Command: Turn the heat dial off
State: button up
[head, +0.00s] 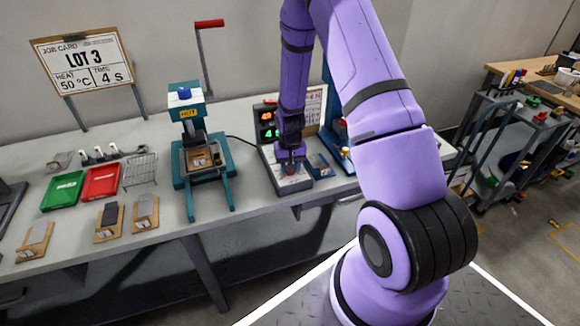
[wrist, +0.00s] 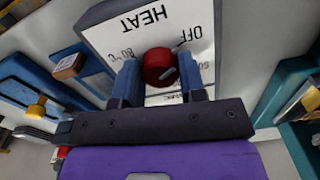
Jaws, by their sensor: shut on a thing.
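The red heat dial (wrist: 159,64) sits on a pale panel (wrist: 110,42) marked HEAT, OFF and temperature values, partly upside down in the wrist view. A short pale mark shows on the dial's face; I cannot tell surely which label it points at. My gripper (wrist: 160,78) has its blue fingers on either side of the dial, shut on it. In the head view my gripper (head: 290,158) reaches straight down onto the grey control box (head: 294,185), and the dial shows only as a bit of red between the fingers.
A display (head: 267,124) with red and green digits stands behind the box. The teal press (head: 187,140) with a HOT sign is to the left. Blue equipment (head: 336,140) stands close on the right. Trays, blocks and a job card (head: 83,62) are farther left.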

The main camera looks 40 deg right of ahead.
jog(key=o, duration=0.9)
notch_tip(320, 180, up, 11)
jog(key=shift+f, duration=0.1)
dwell(0.5)
